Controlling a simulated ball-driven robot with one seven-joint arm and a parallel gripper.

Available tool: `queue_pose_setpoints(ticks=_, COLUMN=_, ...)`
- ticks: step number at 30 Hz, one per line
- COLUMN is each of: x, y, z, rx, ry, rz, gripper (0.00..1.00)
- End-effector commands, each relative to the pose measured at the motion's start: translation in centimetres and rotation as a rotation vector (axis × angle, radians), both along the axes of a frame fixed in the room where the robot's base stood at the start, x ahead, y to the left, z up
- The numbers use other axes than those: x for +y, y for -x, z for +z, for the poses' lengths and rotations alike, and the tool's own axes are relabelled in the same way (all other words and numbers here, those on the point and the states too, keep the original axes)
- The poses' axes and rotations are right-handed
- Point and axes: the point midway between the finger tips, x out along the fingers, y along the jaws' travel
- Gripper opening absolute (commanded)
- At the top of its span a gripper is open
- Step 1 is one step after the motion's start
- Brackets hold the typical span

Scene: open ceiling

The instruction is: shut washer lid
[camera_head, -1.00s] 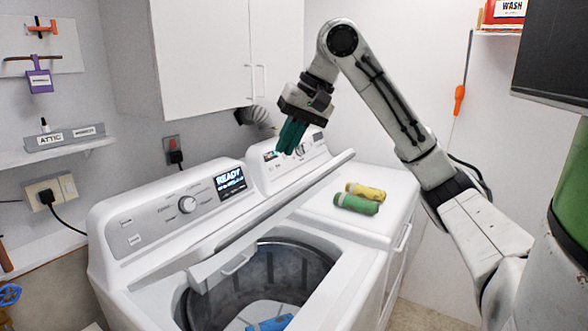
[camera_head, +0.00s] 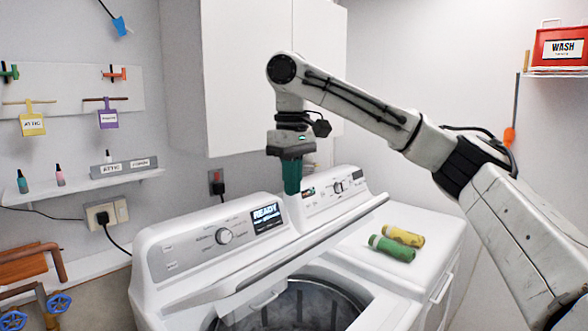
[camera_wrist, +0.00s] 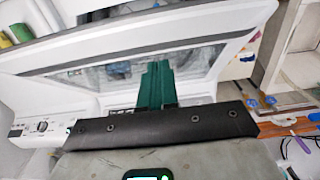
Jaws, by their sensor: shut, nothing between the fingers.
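The white washer (camera_head: 150,262) stands in the lower middle of the head view, with its drum opening (camera_head: 290,308) partly visible. Its lid (camera_head: 318,238) is partly open and tilted, seen nearly edge-on. My gripper (camera_head: 292,190) is shut and empty. Its green fingers point down behind the lid, close to the washer's control panel. In the wrist view the fingers (camera_wrist: 155,85) lie in front of the lid (camera_wrist: 190,30) and its clear window. I cannot tell whether they touch it.
A white cabinet (camera_head: 265,75) hangs above and behind my gripper. A wall shelf (camera_head: 85,188) holds small bottles at left.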

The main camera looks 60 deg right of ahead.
Motion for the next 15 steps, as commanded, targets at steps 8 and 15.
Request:
queue_pose_setpoints(ticks=8, x=0.0, y=0.3, z=-5.1, rx=0.0, ry=0.001, rz=-0.001, gripper=0.0)
queue_pose_setpoints(ticks=15, x=0.5, y=2.0, z=-7.3, rx=0.0, ry=0.002, rz=0.0, gripper=0.0)
